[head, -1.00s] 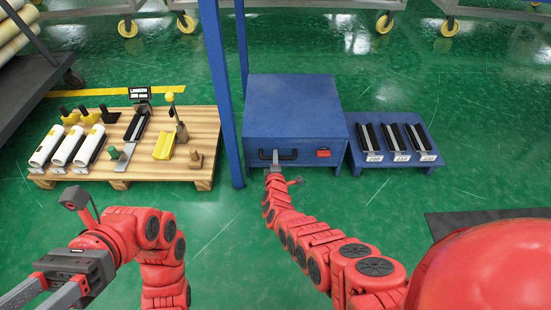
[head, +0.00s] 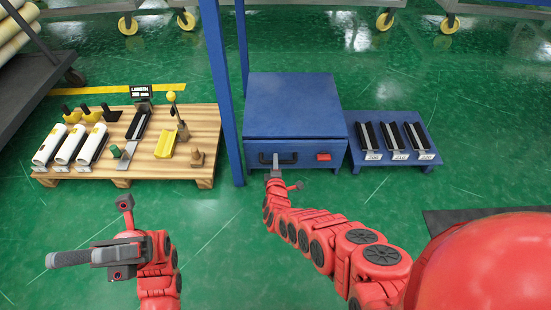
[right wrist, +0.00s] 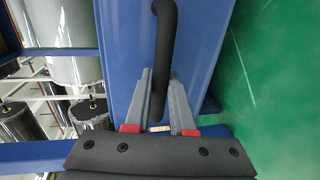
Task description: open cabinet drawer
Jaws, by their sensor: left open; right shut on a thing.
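The blue cabinet (head: 293,103) stands on the green floor, right of a blue post. Its drawer front (head: 340,158) carries a black handle (head: 290,161) and a red label (head: 323,157). The drawer sits slightly out from the cabinet body; its inside is not visible. My right gripper (head: 276,163) is shut on the handle. In the right wrist view the black handle (right wrist: 165,50) runs between the grey fingers of that gripper (right wrist: 162,88). My left gripper (head: 52,260) is at the lower left, over bare floor, empty and far from the cabinet.
A blue post (head: 222,90) rises just left of the cabinet. A wooden pallet (head: 205,130) with white rolls and tools lies to the left. A low blue stand (head: 372,168) with 3 black items stands close on the right. Floor in front of the drawer is clear.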

